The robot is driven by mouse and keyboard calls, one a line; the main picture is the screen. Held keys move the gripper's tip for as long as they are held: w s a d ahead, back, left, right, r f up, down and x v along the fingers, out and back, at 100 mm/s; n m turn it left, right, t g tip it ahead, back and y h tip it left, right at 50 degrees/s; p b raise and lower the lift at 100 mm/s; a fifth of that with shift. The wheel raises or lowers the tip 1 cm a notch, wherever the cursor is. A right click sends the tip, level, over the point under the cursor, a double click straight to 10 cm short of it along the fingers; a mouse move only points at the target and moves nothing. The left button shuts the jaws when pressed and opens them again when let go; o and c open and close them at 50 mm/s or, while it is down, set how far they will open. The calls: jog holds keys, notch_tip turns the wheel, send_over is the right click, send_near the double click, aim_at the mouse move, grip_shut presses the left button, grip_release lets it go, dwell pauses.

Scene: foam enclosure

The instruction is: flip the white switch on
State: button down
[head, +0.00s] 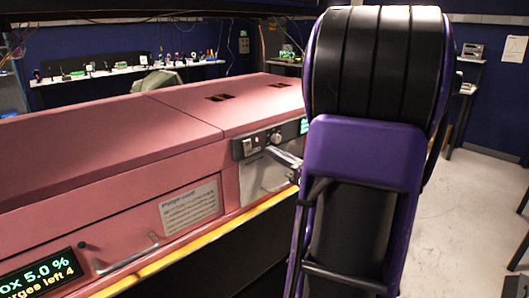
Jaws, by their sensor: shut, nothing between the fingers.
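A small white switch (248,146) sits at the left end of a black control strip (262,139) on the front of the pink foam enclosure (190,145). A round pale knob (276,138) is to its right on the same strip. I cannot tell the switch's position at this size. My purple and black arm fills the right half of the head view and covers the area right of the strip. My gripper is not seen; the arm hides that area. A grey metal piece beside the arm, below the knob, is too unclear to name.
A bar handle (127,257), a label plate (188,207) and a lit display (42,275) are on the enclosure front. A yellow edge strip (180,255) runs below them. A bench with small items (120,69) stands behind. Open floor (480,210) lies at the right.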

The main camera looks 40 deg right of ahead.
jog(key=s, duration=0.6)
jog(key=shift+s+d+r, duration=0.25)
jog(key=shift+d+r, duration=0.1)
jog(key=shift+r, duration=0.05)
